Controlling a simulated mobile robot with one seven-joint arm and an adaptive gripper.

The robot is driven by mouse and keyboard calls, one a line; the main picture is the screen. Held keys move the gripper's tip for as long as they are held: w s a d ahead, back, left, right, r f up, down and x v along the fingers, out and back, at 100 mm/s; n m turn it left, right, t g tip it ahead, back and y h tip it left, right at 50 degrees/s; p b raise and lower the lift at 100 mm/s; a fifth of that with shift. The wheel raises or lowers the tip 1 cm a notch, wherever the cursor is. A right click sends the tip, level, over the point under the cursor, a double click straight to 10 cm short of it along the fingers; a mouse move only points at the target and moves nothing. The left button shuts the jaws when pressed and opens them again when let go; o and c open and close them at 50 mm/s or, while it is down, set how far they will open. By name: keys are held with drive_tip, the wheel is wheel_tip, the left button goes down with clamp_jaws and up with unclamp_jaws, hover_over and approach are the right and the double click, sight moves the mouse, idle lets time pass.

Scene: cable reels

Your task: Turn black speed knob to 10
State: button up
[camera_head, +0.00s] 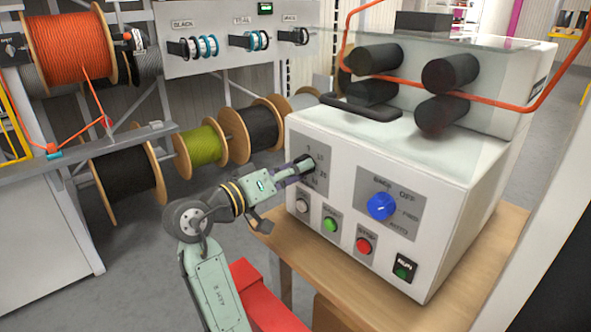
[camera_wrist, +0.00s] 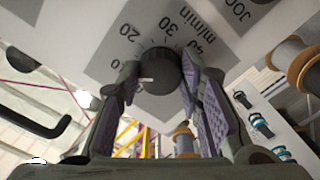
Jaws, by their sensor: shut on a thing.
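The black speed knob (camera_wrist: 160,72) sits on a grey dial plate in the wrist view, with the numbers 20, 30 and 40 and "m/min" printed around it. My gripper (camera_wrist: 160,78) has its two purple-padded fingers on either side of the knob, shut on it. A white pointer mark shows at the knob's left, by the left finger. The lower numbers there are partly hidden, so the exact setting cannot be read. In the head view, my gripper (camera_head: 297,170) reaches the dial plate on the front of the white machine (camera_head: 400,160) and covers most of the knob.
A blue selector knob (camera_head: 381,206) is right of the dial. A dark bar handle (camera_head: 360,107) lies above. Cable reels (camera_head: 204,146) stand behind my arm.

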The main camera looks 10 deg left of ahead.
drive_tip(key=o, duration=1.2)
drive_tip(key=shift+c, duration=0.2)
drive_tip(key=v, duration=1.2)
